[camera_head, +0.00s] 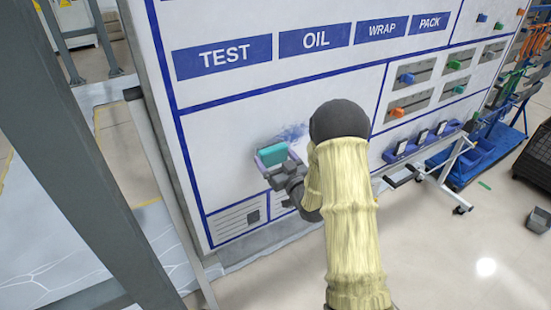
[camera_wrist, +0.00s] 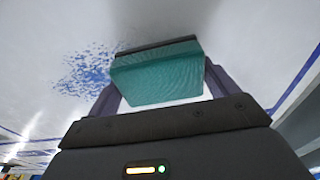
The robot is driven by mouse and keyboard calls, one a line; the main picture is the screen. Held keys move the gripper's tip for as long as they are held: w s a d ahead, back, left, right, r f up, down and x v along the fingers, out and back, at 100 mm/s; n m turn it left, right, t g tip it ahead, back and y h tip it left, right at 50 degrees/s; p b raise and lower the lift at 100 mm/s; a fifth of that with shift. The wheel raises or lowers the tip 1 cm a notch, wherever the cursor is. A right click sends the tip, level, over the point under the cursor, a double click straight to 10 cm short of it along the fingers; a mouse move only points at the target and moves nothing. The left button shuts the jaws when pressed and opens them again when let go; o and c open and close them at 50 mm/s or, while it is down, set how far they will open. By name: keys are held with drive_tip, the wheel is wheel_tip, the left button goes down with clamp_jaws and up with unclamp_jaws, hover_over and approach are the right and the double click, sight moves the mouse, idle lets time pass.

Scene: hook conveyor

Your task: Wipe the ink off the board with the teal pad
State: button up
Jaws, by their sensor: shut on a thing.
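The white board (camera_head: 228,133) has blue borders, and a patch of speckled blue ink (camera_head: 292,131) shows on its lower panel. The ink also shows in the wrist view (camera_wrist: 85,70), left of the pad. The teal pad (camera_head: 274,154) is between the fingers of my gripper (camera_head: 272,158), which is shut on it. In the wrist view the teal pad (camera_wrist: 158,75) has a dark edge towards the board. It is close to the board, but I cannot tell whether it touches. In the head view my arm hides part of the panel right of the ink.
Blue labels, such as TEST (camera_head: 224,56), run across the upper board. Panels with coloured sliders (camera_head: 405,77) are at right. A wheeled stand (camera_head: 440,172) and blue trolley (camera_head: 490,150) stand on the right floor. A grey post (camera_head: 85,150) rises at left.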

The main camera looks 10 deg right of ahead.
sight(286, 156)
drive_tip(key=shift+b+x, duration=0.3)
drive_tip(key=shift+x, duration=0.65)
idle(0.4)
drive_tip(key=shift+d+f, duration=0.1)
drive_tip(key=shift+f, duration=0.05)
drive_tip(key=shift+d+b, duration=0.4)
drive_tip(key=shift+d, duration=0.15)
drive_tip(key=shift+w+d+b, duration=0.15)
drive_tip(key=shift+d+b, duration=0.05)
drive_tip(key=shift+d, duration=0.35)
drive_tip(key=shift+w+d+b, duration=0.15)
drive_tip(key=shift+d+b, duration=0.05)
drive_tip(key=shift+d, duration=0.35)
drive_tip(key=shift+w+d+b, duration=0.35)
drive_tip(key=shift+w+d, duration=0.05)
drive_tip(key=shift+d, duration=0.35)
drive_tip(key=shift+w+d+b, duration=0.35)
drive_tip(key=shift+d, duration=0.45)
